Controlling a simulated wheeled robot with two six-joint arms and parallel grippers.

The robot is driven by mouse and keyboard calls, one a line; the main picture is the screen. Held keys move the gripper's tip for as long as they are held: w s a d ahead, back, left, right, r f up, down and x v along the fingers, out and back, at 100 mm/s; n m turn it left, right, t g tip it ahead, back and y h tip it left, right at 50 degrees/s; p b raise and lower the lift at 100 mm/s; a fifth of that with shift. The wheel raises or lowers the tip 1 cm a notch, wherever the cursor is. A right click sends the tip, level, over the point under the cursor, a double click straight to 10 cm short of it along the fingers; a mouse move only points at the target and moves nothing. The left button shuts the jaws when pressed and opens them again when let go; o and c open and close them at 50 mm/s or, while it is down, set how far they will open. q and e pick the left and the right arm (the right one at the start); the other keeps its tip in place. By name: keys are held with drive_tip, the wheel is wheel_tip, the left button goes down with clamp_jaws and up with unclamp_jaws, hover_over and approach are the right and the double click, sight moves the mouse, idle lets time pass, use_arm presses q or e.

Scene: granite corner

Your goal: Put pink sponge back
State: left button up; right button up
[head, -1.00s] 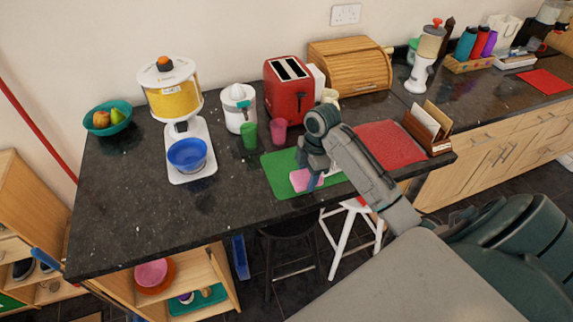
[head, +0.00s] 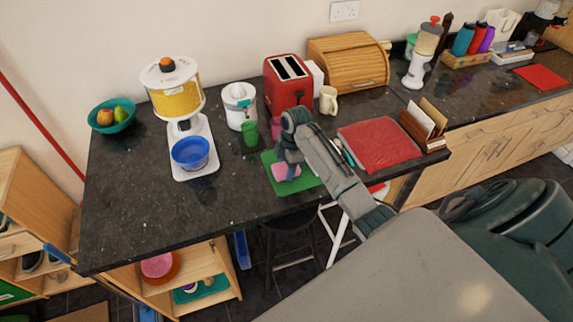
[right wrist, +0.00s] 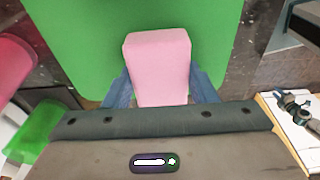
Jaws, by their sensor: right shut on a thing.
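The pink sponge (head: 287,171) is over the green mat (head: 270,185) near the front edge of the dark counter. In the right wrist view the pink sponge (right wrist: 158,62) sits between the two blue fingers of my right gripper (right wrist: 160,88), which is shut on it. The green mat (right wrist: 85,60) lies behind it there. In the head view my right gripper (head: 288,165) is partly hidden by its own wrist. I cannot tell whether the sponge touches the mat. My left gripper is not in view.
A green cup (head: 250,133) and a pink cup (head: 276,131) stand just behind the mat, near the red toaster (head: 288,90). A red mat (head: 380,145) lies to the right. A dispenser with a blue bowl (head: 190,153) stands left. The front left counter is clear.

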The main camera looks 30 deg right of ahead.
drive_tip(key=shift+f, duration=0.15)
drive_tip(key=o, duration=0.9)
drive_tip(key=shift+o, duration=0.2)
drive_tip(key=r+b, duration=0.1)
drive_tip(key=r, duration=0.1)
drive_tip(key=r+b, duration=0.1)
drive_tip(key=r, duration=0.1)
drive_tip(key=d+r+b, duration=0.1)
drive_tip(key=r, duration=0.2)
drive_tip(key=shift+d+b, duration=0.1)
drive_tip(key=shift+b, duration=0.2)
drive_tip(key=r+p, duration=0.1)
drive_tip(key=r, duration=0.2)
drive_tip(key=r+p, duration=0.1)
drive_tip(key=r, duration=0.1)
drive_tip(key=shift+s+d+r+p, duration=0.2)
drive_tip(key=shift+s+d+p, duration=0.05)
drive_tip(key=shift+p, duration=0.05)
drive_tip(key=shift+w+f, duration=0.1)
